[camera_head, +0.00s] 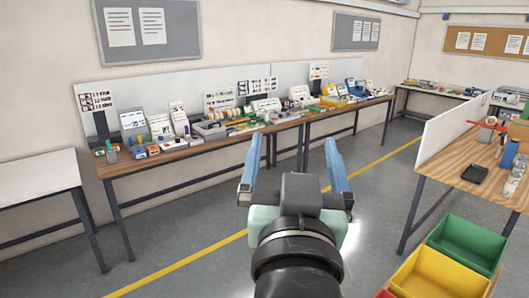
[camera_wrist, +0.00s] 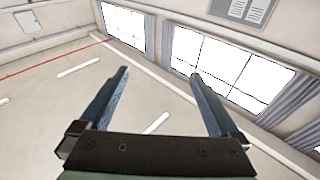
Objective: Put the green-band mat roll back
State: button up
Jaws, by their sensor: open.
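My gripper (camera_head: 293,141) is raised in front of me in the camera_head view, its two blue fingers spread wide with nothing between them. The camera_wrist view also shows the gripper (camera_wrist: 160,74) open and empty, facing windows and the ceiling. The long wooden workbench (camera_head: 160,159) along the wall lies well beyond the fingers and holds many small items. Some coloured, roll-like items (camera_head: 238,124) lie near its middle. They are too small for me to tell whether one is the green-band mat roll.
A white-topped table (camera_head: 38,176) stands at the left. At the right are another wooden bench (camera_head: 455,178) with a white divider (camera_head: 455,108), a green bin (camera_head: 466,252) and a yellow bin (camera_head: 440,275). Open grey floor with a yellow line (camera_head: 190,261) lies before the long workbench.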

jog(key=s+a+r+t, duration=0.1)
jog(key=s+r+t, duration=0.2)
jog(key=s+r, duration=0.2)
jog(key=s+a+r+n+t+y, duration=0.1)
jog(key=s+r, duration=0.4)
jog(key=r, duration=0.6)
jog(key=a+t, duration=0.1)
jog(key=t, duration=0.1)
jog(key=shift+s+a+r+t, duration=0.2)
jog(key=shift+a+r+t, duration=0.1)
jog(key=shift+t, duration=0.1)
jog(key=shift+f, duration=0.1)
